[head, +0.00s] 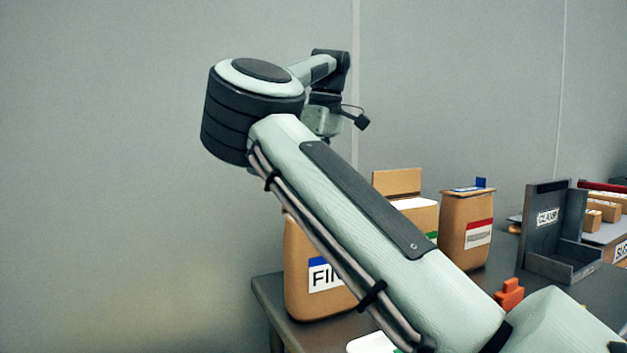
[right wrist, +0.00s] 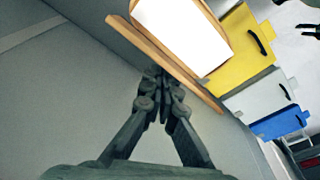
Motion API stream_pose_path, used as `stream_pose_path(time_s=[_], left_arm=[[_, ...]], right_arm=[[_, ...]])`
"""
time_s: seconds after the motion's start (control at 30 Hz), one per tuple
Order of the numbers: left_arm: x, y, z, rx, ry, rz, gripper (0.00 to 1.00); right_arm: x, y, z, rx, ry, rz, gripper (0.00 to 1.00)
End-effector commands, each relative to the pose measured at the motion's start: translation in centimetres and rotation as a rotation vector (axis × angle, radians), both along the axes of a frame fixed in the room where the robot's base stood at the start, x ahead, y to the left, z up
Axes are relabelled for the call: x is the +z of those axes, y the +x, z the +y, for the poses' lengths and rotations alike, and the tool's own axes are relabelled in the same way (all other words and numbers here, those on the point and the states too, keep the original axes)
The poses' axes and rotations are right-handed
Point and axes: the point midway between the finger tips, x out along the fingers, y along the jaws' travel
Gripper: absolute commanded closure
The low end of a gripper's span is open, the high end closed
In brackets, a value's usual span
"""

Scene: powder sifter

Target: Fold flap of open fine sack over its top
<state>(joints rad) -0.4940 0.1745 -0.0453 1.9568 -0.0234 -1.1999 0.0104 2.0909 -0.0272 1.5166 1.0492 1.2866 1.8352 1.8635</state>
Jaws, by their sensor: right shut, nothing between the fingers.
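A brown sack labelled "FIN…" with a blue band (head: 312,275) stands at the left end of the table in the head view; my right arm hides its top. In the right wrist view, an open sack with a white top surface (right wrist: 185,32) has a thin brown flap (right wrist: 190,78) seen nearly edge-on along its near side. It is probably the fine sack. My right gripper (right wrist: 155,73) is shut and empty, its tips at the flap's outer side; contact is unclear. Dark prongs at the right wrist view's upper right edge may be my left gripper (right wrist: 311,30), too small to judge.
Behind stands another open sack with a raised flap (head: 397,182) and green-banded label. A red-labelled sack (head: 467,232) is right of it. Yellow (right wrist: 240,50), white and blue units show in the wrist view.

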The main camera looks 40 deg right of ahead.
Motion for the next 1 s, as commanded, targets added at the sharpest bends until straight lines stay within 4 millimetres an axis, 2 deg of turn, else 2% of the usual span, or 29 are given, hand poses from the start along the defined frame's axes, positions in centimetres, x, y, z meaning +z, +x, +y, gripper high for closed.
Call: stream_pose_path(time_s=[1.0], left_arm=[[-2.6,0.0,0.0,0.000,0.000,0.000,0.54]], right_arm=[[-0.1,-3.9,1.2,-0.001,-0.001,-0.001,1.00]])
